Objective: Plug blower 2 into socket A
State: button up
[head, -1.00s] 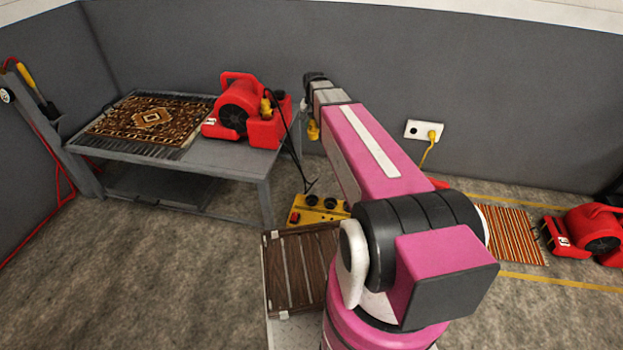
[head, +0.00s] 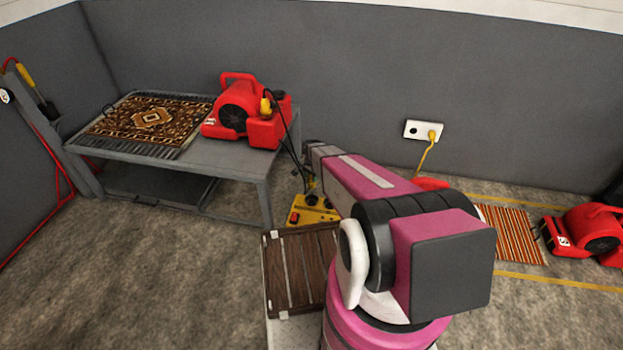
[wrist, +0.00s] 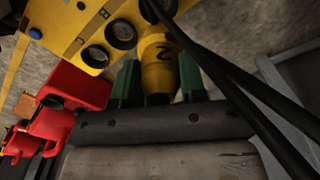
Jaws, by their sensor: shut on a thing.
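My gripper (wrist: 158,84) is shut on a yellow plug (wrist: 160,58) marked 2, held between its green fingers in the wrist view. The yellow socket box (head: 322,217) stands on the floor. In the head view my gripper is low over it, its fingertips partly hidden. The wrist view shows the box (wrist: 62,18) with round dark sockets beside the plug's far end.
The grey table (head: 222,160) also bears a patterned rug (head: 150,120). A wall outlet (head: 412,131) holds a yellow plug and cord. A wooden slatted board (head: 300,268) is in front of the box. Another red blower (head: 590,232) and a striped rug (head: 512,235) are right. Black cords cross near my gripper.

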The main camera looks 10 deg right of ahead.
aim_at(311, 188)
jog(key=shift+f, duration=4.15)
jog(key=shift+s+f, duration=0.1)
jog(key=shift+f, duration=1.65)
jog(key=o, duration=1.1)
jog(key=shift+c, duration=0.2)
notch_tip(311, 188, up, 11)
jog(key=shift+f, duration=0.1)
